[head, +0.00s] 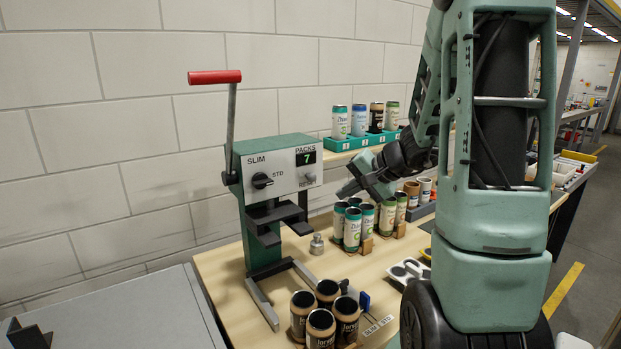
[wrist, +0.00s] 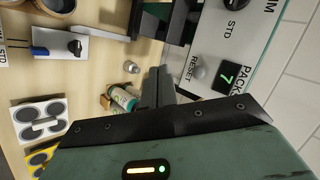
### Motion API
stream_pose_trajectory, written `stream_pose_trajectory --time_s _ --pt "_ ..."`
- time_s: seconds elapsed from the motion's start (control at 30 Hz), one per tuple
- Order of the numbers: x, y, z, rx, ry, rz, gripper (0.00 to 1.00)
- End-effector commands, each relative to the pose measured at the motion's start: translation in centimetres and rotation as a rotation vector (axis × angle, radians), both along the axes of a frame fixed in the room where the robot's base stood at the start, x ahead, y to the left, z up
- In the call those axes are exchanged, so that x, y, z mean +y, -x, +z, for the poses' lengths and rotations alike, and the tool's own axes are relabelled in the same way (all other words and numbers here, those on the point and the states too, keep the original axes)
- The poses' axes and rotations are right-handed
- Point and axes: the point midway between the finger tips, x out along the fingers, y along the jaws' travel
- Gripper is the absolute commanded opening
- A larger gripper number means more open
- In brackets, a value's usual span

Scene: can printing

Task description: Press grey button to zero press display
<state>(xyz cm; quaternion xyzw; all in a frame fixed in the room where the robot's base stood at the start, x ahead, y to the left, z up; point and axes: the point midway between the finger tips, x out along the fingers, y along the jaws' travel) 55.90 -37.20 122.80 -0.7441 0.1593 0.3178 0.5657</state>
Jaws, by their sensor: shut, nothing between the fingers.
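The press (head: 277,165) stands on the wooden table at the left, with a red-handled lever (head: 215,77) raised. Its panel carries a display (head: 306,157) labelled PACKS that reads 7, and a grey button (head: 310,178) labelled RESET below it. A black knob sits between SLIM and STD. My gripper (head: 343,193) is shut and empty, just right of the panel and slightly lower than the button. In the wrist view the shut fingers (wrist: 160,76) lie left of the grey button (wrist: 199,72), and a gap appears between them. The display (wrist: 228,78) shows 7 there too.
Several green-lidded cans (head: 352,229) stand below my gripper. Several dark cans (head: 320,327) stand at the table's front, and more sit in a green rack (head: 343,144) behind. A small metal knob-shaped piece (head: 317,245) stands beside the press base.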

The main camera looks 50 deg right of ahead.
Motion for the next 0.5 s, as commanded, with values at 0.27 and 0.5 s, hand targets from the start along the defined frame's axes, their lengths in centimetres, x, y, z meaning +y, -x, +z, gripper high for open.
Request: stream_pose_trajectory --time_s 0.27,0.5 --pt "-0.2 -1.0 0.1 0.002 0.001 0.004 0.0" --pt "-0.9 -4.0 0.3 0.002 -0.001 0.004 0.0"
